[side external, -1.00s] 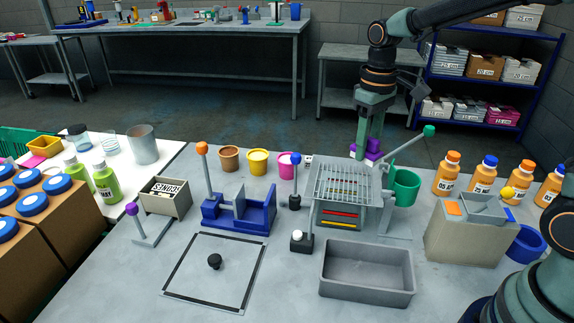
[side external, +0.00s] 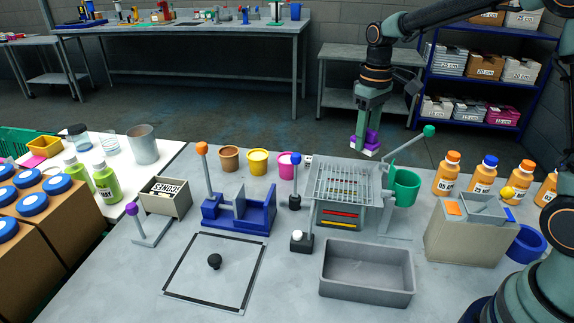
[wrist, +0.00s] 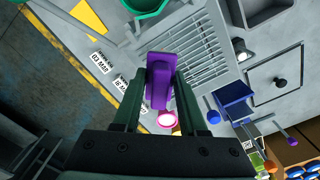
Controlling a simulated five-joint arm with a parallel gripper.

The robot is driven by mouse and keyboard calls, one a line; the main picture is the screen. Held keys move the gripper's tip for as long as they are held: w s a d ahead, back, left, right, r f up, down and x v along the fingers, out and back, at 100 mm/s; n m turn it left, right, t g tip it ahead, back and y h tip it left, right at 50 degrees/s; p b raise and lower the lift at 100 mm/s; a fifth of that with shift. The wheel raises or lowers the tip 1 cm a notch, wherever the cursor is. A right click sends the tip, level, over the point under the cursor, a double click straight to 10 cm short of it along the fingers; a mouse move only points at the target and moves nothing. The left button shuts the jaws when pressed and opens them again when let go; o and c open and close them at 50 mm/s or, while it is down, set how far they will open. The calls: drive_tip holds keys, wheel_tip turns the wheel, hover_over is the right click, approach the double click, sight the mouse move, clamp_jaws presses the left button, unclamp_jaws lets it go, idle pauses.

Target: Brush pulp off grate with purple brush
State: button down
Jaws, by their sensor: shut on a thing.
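My gripper (side external: 369,128) is shut on the purple brush (side external: 366,146) and holds it in the air beyond the far edge of the grate. The brush's pale underside shows below the purple body. The metal grate (side external: 345,182) sits on a grey stand, with red and yellow bands under it. In the wrist view, the brush (wrist: 160,82) is between the two fingers of my gripper (wrist: 161,76), and the grate (wrist: 190,55) lies past it. The brush is apart from the grate. I cannot make out any pulp on the bars.
A lever with a green knob (side external: 429,131) and a green cup (side external: 405,188) stand right of the grate. A grey bin (side external: 368,271) is in front of it. A pink cup (side external: 289,166) and a blue-knobbed post (side external: 295,180) stand to its left. Orange bottles line the right.

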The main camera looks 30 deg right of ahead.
hover_over(360, 175)
drive_tip(key=shift+f, duration=2.7)
drive_tip(key=shift+w+a+f, duration=0.2)
drive_tip(key=shift+w+f, duration=0.05)
drive_tip(key=shift+f, duration=0.25)
drive_tip(key=shift+w+a+f, duration=0.15)
drive_tip(key=shift+w+f, duration=0.1)
drive_tip(key=shift+f, duration=0.25)
drive_tip(key=shift+w+a, duration=0.3)
drive_tip(key=shift+s+d+r, duration=0.15)
drive_tip(key=shift+s+d, duration=0.6)
drive_tip(key=shift+r, duration=4)
drive_tip(key=shift+a, duration=0.15)
